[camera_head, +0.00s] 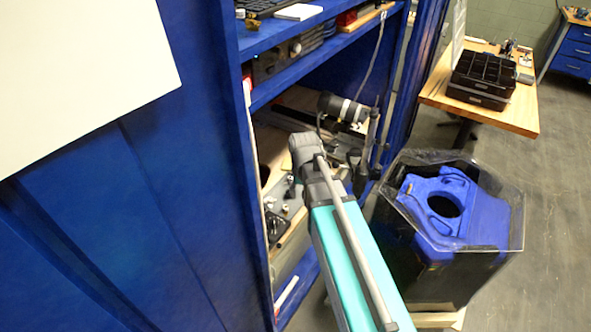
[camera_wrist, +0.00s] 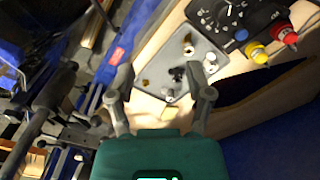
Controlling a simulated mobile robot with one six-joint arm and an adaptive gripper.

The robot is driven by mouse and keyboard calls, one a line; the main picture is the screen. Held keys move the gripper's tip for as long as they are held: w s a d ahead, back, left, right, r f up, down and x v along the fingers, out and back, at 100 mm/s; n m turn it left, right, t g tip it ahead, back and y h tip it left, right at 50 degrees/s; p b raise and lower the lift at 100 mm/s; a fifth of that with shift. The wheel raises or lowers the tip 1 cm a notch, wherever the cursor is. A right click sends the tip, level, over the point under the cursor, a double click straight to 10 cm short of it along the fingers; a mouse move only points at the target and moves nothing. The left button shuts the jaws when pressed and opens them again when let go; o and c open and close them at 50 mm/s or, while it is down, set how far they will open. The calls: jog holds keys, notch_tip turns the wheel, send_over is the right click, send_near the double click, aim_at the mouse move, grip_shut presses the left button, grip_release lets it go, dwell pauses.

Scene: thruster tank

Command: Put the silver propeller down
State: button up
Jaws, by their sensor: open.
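In the wrist view, my gripper (camera_wrist: 165,87) is open, its two grey fingers spread apart over a light wooden shelf. Beyond and between the fingertips lies a grey plate (camera_wrist: 160,56) with several small parts on it. A small dark part (camera_wrist: 177,75) sits between the fingertips, with small silver or pale parts (camera_wrist: 188,42) near it. I cannot tell for sure which part is the silver propeller. Nothing is clearly held in the fingers. In the head view, my arm reaches into the blue shelf unit and my fingers are hidden.
A black control box (camera_wrist: 247,22) with yellow and red knobs stands beside the plate. A black and silver cylinder on a stand (camera_head: 343,108) is inside the blue cabinet (camera_head: 150,200). A clear-walled tank with a blue insert (camera_head: 475,205) stands right of my arm.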

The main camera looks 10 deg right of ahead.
jog(key=s+n, duration=0.1)
jog(key=s, duration=0.7)
jog(key=shift+s, duration=0.25)
dwell(3.2)
